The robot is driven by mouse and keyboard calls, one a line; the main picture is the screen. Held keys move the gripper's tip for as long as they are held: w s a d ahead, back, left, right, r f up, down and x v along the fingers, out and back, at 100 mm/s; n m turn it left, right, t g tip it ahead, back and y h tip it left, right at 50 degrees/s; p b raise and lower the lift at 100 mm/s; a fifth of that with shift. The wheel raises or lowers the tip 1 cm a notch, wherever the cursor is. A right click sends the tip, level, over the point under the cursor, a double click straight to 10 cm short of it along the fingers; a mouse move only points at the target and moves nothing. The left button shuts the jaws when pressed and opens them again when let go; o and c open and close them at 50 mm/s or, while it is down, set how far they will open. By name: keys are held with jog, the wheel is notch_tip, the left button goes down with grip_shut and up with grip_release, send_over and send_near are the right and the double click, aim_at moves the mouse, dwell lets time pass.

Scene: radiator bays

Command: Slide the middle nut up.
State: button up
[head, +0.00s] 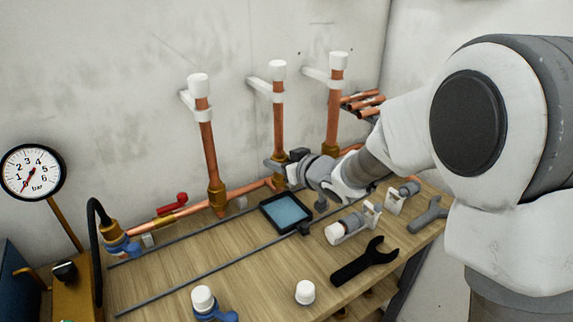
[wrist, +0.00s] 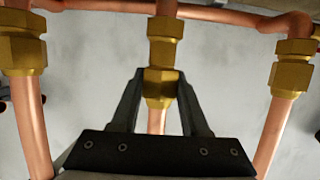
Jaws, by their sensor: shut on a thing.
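Three upright copper pipes rise along the wall, each with a brass fitting and nut near its foot. The middle nut (wrist: 160,88) sits around the middle pipe (head: 279,120), between the two fingers of my gripper (wrist: 160,80). The gripper is shut on it. In the wrist view the brass fitting (wrist: 165,40) lies just beyond the nut, close to it; whether they touch I cannot tell. In the head view my gripper (head: 275,165) is at the foot of the middle pipe and largely hides the nut.
The left nut (head: 216,195) and right nut (head: 331,151) flank my gripper. A blue-topped tray (head: 286,212), a black wrench (head: 365,264) and a white-capped valve (head: 345,231) lie on the wooden bench. White clips (head: 265,86) hold the pipes higher up. A pressure gauge (head: 33,172) stands left.

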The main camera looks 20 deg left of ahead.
aim_at(281, 141)
jog(key=shift+r+p, duration=2.4)
jog(key=shift+r, duration=0.6)
jog(key=o, duration=1.2)
jog(key=shift+f, duration=0.15)
jog(key=p+v, duration=0.2)
jog(key=v, duration=0.4)
jog(key=shift+s+d, duration=0.3)
jog(key=shift+d, duration=0.05)
